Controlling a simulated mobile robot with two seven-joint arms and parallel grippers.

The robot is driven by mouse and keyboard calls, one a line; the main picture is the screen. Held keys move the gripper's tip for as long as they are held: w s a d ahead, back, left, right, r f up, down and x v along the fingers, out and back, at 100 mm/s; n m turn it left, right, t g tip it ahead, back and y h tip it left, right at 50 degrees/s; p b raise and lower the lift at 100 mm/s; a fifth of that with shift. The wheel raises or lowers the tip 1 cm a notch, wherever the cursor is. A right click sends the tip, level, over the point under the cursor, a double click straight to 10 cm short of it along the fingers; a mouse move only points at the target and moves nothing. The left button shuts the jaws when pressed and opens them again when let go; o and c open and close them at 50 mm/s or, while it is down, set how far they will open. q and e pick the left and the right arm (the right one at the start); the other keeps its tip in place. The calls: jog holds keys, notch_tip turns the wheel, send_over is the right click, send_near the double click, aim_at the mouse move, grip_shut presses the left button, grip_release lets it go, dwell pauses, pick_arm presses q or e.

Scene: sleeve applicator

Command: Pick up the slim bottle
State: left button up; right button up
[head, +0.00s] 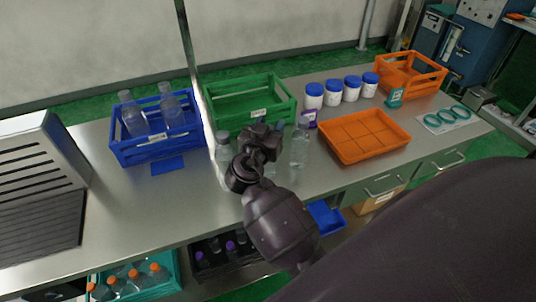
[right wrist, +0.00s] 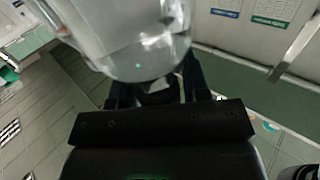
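A clear bottle (head: 299,148) stands upright on the bench just right of my right gripper (head: 262,143) in the head view. A wider clear bottle (head: 224,152) stands to its left. Clear material shows just below the gripper, but it is mostly hidden, so I cannot tell which bottle is the slim one. In the right wrist view, the rounded end of a clear bottle (right wrist: 145,60) covers the fingertips. The fingers stand apart there; I cannot tell whether they touch it. My left gripper is not in view.
A green crate (head: 250,102) stands behind the gripper, and a blue crate (head: 158,150) with clear bottles is left of it. An orange tray (head: 363,136) lies to the right, with white jars (head: 333,93) with blue lids behind it. The bench front-left of the gripper is clear.

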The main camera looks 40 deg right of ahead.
grip_shut()
jog(key=shift+r, duration=0.1)
